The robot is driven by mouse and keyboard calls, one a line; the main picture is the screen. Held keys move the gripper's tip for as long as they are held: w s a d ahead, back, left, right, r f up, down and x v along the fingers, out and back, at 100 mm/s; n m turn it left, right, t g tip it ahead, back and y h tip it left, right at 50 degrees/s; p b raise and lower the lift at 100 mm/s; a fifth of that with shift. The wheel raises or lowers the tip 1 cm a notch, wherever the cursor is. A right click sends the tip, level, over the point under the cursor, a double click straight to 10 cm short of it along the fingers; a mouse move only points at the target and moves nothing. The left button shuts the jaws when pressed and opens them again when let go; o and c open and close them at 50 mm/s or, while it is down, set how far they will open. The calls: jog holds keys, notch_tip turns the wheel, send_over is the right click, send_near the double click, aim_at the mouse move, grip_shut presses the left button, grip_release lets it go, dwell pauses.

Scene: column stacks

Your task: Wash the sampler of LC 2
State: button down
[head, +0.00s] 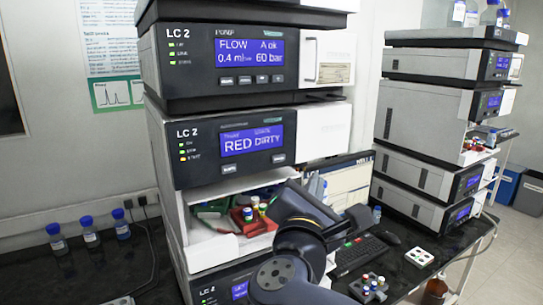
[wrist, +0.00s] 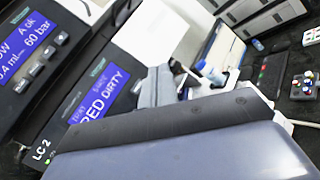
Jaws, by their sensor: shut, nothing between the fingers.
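The LC 2 sampler module (head: 232,150) is the second box of the left stack. Its blue screen (head: 251,141) reads "RED" and "DIRTY"; it also shows tilted in the wrist view (wrist: 103,92). Two small buttons lie below the screen, a left one (head: 228,169) and a right one (head: 278,158), their lettering too small to read. Below is an open bay with a red tray (head: 252,221) of capped vials and a green tray (head: 210,208). My gripper (wrist: 158,86) is shut and empty, seen in front of the stack; its distance from the buttons is unclear. In the head view my arm hides its tips.
The LC 2 pump module (head: 250,55) above reads 0.4 ml flow and 60 bar. Blue-capped bottles (head: 90,232) stand left. A keyboard (head: 358,252), monitor (head: 345,185) and vial rack (head: 370,287) are right of the stack. A second instrument stack (head: 425,110) stands farther right.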

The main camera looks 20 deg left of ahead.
aim_at(278, 158)
jog(key=shift+a+r, duration=0.1)
dwell(0.3)
jog(key=w+a+p, duration=0.1)
jog(key=w+a, duration=0.4)
jog(key=a, duration=0.1)
jog(key=shift+w+a+p, duration=0.3)
jog(key=shift+w+p, duration=0.05)
jog(key=shift+w+a, duration=0.1)
dwell(2.0)
jog(key=shift+w+a, duration=0.2)
jog(key=shift+w+a, duration=0.25)
jog(key=shift+a, duration=0.05)
dwell(0.7)
dwell(0.3)
jog(key=shift+s+d+b, duration=0.55)
jog(key=shift+d+b, duration=0.05)
